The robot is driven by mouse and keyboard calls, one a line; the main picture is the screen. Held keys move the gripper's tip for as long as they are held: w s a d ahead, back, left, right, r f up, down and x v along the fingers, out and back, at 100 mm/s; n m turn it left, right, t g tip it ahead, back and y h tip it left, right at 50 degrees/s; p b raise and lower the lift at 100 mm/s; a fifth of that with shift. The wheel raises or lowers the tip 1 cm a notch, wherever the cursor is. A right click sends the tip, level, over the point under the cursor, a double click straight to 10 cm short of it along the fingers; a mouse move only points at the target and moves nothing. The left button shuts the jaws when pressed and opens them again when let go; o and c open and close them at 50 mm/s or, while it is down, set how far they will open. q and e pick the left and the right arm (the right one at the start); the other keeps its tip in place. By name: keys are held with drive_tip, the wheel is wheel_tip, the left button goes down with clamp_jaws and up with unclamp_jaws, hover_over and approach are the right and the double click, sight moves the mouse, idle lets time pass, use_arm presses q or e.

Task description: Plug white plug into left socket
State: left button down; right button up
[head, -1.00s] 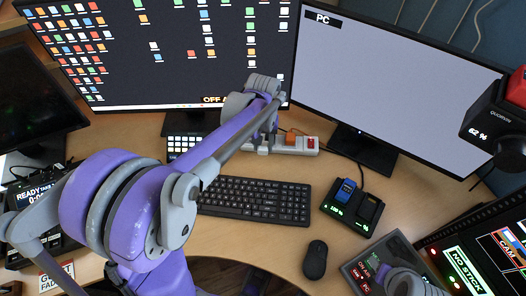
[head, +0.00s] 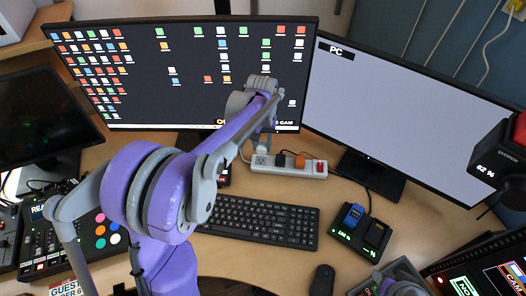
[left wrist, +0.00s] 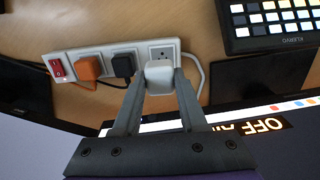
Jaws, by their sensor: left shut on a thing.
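My left gripper (left wrist: 159,88) is shut on the white plug (left wrist: 159,73), one finger on each side of it. In the left wrist view the plug overlaps the near part of the end socket (left wrist: 161,52) of the white power strip (left wrist: 58,53); the socket's holes show beyond the plug. I cannot tell if its pins are in. In the head view the left gripper (head: 264,138) reaches down to the left end of the strip (head: 290,168), and the plug (head: 262,150) shows small there. The right gripper's fingers are not visible.
A black plug (left wrist: 124,66) and an orange plug (left wrist: 89,68) fill the neighbouring sockets, beside a red switch (left wrist: 57,68). A white cord (left wrist: 197,70) loops by the strip. Monitors (head: 420,110) stand close behind; a keyboard (head: 258,221) lies in front.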

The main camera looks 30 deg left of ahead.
sight(261, 161)
use_arm(q)
drive_tip(key=shift+w+a, duration=0.3)
drive_tip(key=shift+a, duration=0.15)
drive_tip(key=shift+s+d, duration=0.15)
drive_tip(key=shift+d, duration=0.05)
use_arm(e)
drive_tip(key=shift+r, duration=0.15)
use_arm(q)
drive_tip(key=shift+f, duration=0.1)
drive_tip(key=shift+f+b, duration=1.8)
drive_tip(key=shift+f, duration=1)
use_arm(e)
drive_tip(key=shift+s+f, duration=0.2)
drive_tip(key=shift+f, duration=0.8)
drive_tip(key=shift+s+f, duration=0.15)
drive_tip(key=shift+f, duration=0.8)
use_arm(q)
drive_tip(key=shift+f+b, duration=0.5)
drive_tip(key=shift+f, duration=0.15)
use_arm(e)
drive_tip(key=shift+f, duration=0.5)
use_arm(q)
drive_tip(key=shift+c, duration=1.8)
unclamp_jaws()
drive_tip(key=shift+r, duration=0.1)
